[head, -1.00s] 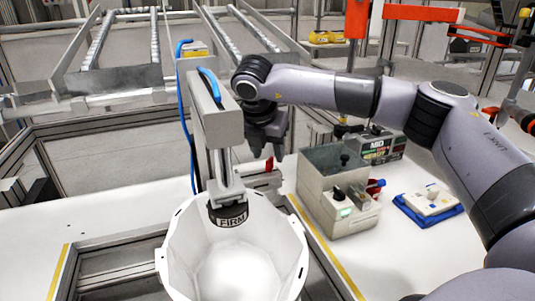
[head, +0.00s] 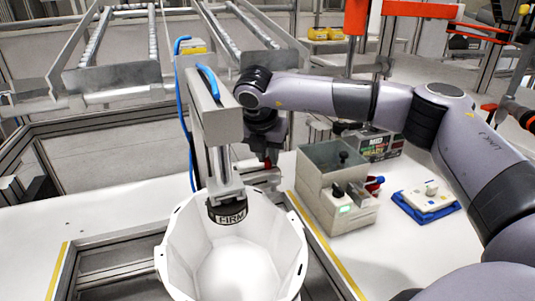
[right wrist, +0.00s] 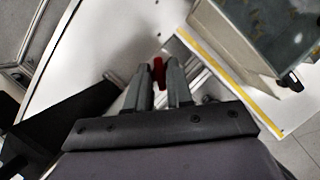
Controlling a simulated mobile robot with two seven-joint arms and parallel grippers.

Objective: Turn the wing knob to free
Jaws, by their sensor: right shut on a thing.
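The red wing knob (head: 267,163) is on the metal fixture behind the white shell, beside the press column in the head view. Most of it is hidden by my right gripper (head: 266,152). In the right wrist view the red knob (right wrist: 158,70) shows at the tips of the two dark fingers of my right gripper (right wrist: 163,78), which are shut on it. Its exact angle is hard to tell. My left gripper is not in view.
A press column (head: 213,110) with a head marked FIRM (head: 231,214) stands over the white helmet shell (head: 235,265). A grey control box (head: 335,195), a MID display (head: 378,147) and a blue tray (head: 418,210) are to the right. Open table lies at left.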

